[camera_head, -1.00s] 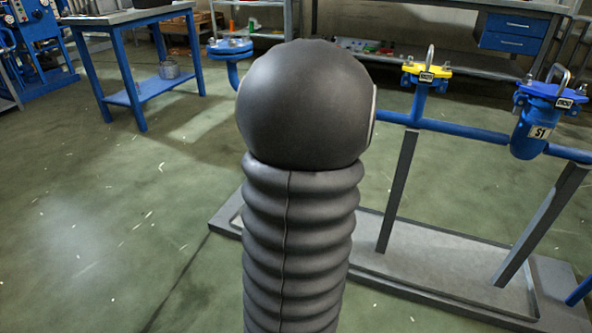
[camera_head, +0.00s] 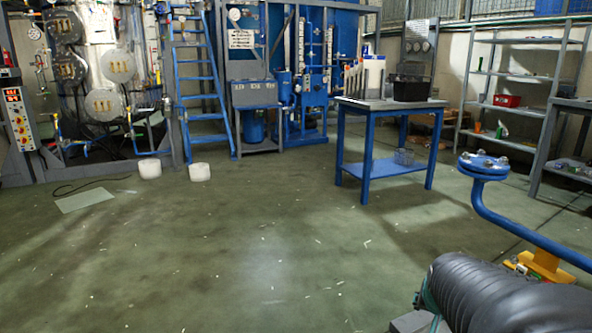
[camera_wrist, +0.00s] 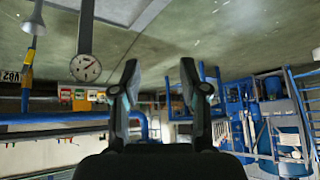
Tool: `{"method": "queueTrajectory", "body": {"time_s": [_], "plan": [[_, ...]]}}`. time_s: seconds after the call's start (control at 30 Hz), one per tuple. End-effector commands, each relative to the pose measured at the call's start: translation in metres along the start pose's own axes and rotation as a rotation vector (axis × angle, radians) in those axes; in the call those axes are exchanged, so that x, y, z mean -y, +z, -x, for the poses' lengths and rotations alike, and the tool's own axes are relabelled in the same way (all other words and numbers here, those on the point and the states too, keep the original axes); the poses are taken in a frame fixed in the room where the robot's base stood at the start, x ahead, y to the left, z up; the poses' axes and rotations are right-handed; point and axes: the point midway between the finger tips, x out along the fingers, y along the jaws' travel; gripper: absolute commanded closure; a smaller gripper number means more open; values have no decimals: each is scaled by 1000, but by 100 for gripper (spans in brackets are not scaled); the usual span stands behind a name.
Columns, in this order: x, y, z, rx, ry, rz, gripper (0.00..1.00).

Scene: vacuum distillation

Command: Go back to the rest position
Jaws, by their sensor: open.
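My gripper (camera_wrist: 160,85) shows in the wrist view with its two dark fingers spread apart. Nothing is between them, and blue equipment shows beyond. In the head view my arm is a dark ribbed length at the bottom right corner, lying low and tilted. The gripper itself cannot be told in that view.
A blue-framed table (camera_head: 376,104) with a black bin (camera_head: 411,88) stands right of centre. A blue flanged pipe (camera_head: 484,166) rises near my arm.

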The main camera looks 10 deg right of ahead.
Motion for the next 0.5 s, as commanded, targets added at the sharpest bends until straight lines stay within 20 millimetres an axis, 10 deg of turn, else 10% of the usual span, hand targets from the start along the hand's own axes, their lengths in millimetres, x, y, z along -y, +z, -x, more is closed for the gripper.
{"method": "queueTrajectory", "body": {"time_s": [0.2,0.5], "plan": [[73,40,76,62,-137,242,56],[114,107,159,137,-294,537,56]]}}
